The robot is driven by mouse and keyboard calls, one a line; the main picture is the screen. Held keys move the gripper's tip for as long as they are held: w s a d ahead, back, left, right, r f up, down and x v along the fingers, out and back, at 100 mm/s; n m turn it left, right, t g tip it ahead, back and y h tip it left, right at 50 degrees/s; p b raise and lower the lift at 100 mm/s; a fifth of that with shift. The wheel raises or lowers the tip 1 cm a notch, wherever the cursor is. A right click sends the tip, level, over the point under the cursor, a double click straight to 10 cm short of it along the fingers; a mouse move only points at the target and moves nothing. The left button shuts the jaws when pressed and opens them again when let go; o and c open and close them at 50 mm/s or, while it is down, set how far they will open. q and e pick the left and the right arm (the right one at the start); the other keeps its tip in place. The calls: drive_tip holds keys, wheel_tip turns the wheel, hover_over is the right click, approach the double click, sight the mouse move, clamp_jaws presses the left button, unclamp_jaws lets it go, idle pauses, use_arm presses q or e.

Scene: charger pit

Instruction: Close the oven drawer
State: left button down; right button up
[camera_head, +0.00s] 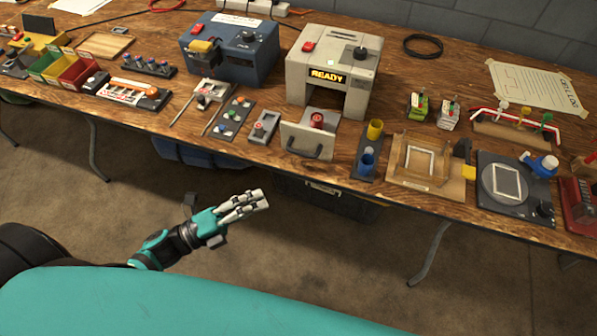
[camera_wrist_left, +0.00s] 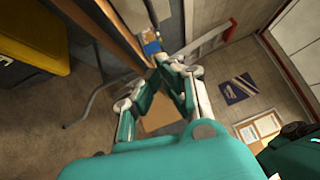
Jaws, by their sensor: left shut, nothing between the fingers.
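The oven (camera_head: 328,68) is a light grey box with a lit READY display, standing on the wooden bench. Its drawer (camera_head: 305,143) is pulled out at the front, with a dark handle on its pale front panel and a red round piece (camera_head: 317,119) behind that panel. My left gripper (camera_head: 264,199) is shut and empty. It is in front of the bench, below and to the left of the drawer, apart from it. Its fingers also show in the left wrist view (camera_wrist_left: 170,62), where I cannot make out the drawer. My right gripper is not in view.
A small grey device (camera_head: 264,127) sits left of the drawer, and a dark stand with yellow and blue cups (camera_head: 369,150) sits right of it. A blue machine (camera_head: 232,47) stands left of the oven. The floor before the bench is clear around my gripper.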

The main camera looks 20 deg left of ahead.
sight(300, 154)
use_arm(q)
drive_tip(key=shift+w+d+r+p, duration=0.3)
drive_tip(key=shift+w+d, duration=0.65)
drive_tip(key=shift+w, duration=0.65)
drive_tip(key=shift+w+d+r+p, duration=0.3)
drive_tip(key=shift+w+d, duration=0.7)
drive_tip(key=shift+w, duration=0.55)
drive_tip(key=shift+w+d+r+p, duration=0.3)
drive_tip(key=shift+w+d, duration=0.65)
drive_tip(key=shift+w, duration=0.65)
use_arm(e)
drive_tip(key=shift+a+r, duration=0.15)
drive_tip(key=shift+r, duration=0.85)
use_arm(q)
drive_tip(key=shift+f, duration=0.1)
drive_tip(key=w+b, duration=0.1)
drive_tip(key=w, duration=0.2)
drive_tip(key=shift+w, duration=0.55)
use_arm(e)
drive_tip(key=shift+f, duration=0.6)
use_arm(q)
drive_tip(key=shift+s, duration=0.1)
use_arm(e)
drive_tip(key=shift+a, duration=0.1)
